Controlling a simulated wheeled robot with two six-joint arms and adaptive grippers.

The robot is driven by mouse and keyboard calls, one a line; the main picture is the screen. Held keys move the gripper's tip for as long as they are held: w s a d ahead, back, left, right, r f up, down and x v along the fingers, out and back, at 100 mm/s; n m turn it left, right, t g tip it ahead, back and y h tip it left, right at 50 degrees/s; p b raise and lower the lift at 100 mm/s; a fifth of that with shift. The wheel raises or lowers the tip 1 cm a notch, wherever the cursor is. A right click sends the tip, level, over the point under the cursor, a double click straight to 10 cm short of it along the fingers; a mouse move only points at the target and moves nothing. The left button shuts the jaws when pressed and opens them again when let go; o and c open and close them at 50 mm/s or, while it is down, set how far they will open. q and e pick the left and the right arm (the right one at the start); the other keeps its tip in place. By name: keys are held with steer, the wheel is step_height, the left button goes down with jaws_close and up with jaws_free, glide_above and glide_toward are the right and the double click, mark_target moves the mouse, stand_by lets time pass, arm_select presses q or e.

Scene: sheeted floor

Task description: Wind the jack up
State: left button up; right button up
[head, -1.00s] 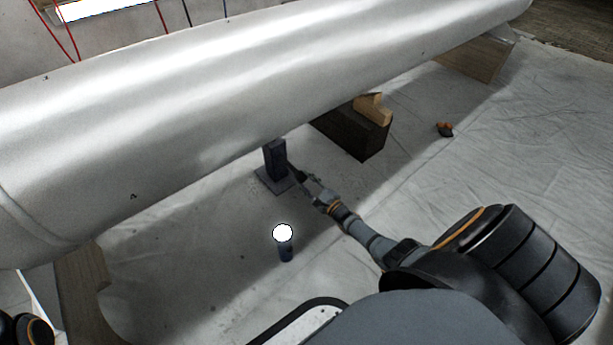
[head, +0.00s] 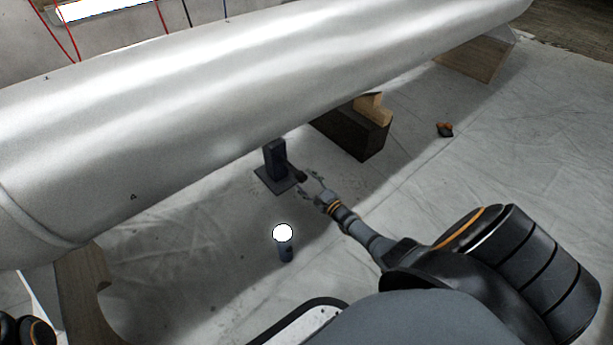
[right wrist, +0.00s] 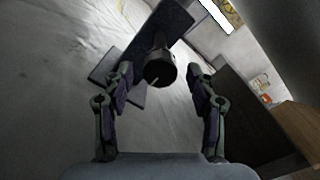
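The jack (head: 275,160) is a dark upright post on a square base plate, under the big pale cylinder (head: 250,80). A round dark knob (right wrist: 160,70) sticks out from the jack's post towards my right gripper; it also shows in the head view (head: 298,175). My right gripper (right wrist: 160,78) is open, its two fingers on either side of the knob with gaps visible. In the head view my right gripper (head: 309,184) is low beside the jack. Whether the jack's top touches the cylinder is hidden. My left gripper is out of view.
A dark block with a wooden piece (head: 355,135) stands behind the jack. Wooden cradles hold the cylinder at left (head: 85,295) and right (head: 475,60). A small dark canister with a glowing white top (head: 284,245) stands in front.

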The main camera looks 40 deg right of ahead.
steer(key=s, duration=1.2)
steer(key=shift+d, duration=0.45)
